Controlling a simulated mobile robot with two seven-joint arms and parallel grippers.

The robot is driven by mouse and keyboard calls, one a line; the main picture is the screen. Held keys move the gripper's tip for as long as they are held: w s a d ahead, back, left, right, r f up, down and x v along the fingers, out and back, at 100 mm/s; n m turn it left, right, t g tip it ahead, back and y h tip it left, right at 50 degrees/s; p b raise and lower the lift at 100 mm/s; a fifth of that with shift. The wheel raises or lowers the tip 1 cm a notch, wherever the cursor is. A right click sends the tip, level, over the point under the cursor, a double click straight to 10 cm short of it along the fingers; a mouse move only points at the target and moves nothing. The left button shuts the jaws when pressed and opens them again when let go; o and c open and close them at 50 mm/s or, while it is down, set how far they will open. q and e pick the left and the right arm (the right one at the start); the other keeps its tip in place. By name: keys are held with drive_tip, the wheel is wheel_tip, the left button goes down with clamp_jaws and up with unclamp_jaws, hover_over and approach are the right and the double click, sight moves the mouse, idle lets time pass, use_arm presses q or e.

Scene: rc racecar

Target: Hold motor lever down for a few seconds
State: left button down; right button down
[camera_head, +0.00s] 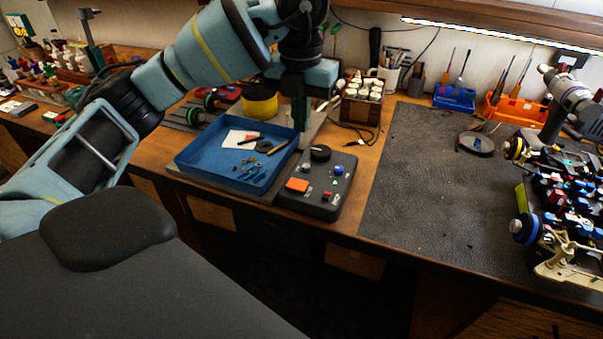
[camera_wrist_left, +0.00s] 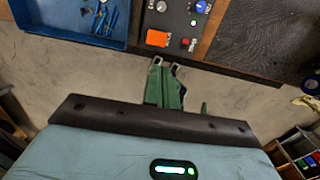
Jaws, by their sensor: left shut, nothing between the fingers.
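A dark control box (camera_head: 325,203) lies at the bench's front edge, just right of the blue tray. It carries a black round knob (camera_head: 320,153), a blue knob (camera_head: 338,170), an orange block (camera_head: 297,185), a red button (camera_head: 327,195) and small pale switches. I cannot tell which of these is the motor lever. In the left wrist view the orange block (camera_wrist_left: 158,38) and blue knob (camera_wrist_left: 201,6) show at the top. My left gripper (camera_head: 301,128) has green fingers pointing down, shut and empty, above the box's far end. The fingers (camera_wrist_left: 168,63) also show in the wrist view.
The blue tray (camera_head: 190,167) holds small tools and parts. A wooden rack of white pots (camera_head: 361,107) stands behind the box. A dark mat (camera_head: 410,190) lies right of it, mostly clear, with a racecar (camera_head: 565,195) at the far right.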

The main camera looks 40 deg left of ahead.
use_arm(q)
drive_tip(key=shift+f, duration=0.15)
approach(301, 185)
wheel_tip(301, 185, down, 7)
drive_tip(key=shift+r+b, duration=0.2)
drive_tip(key=shift+b, duration=0.15)
drive_tip(key=shift+f, duration=0.1)
idle(0.3)
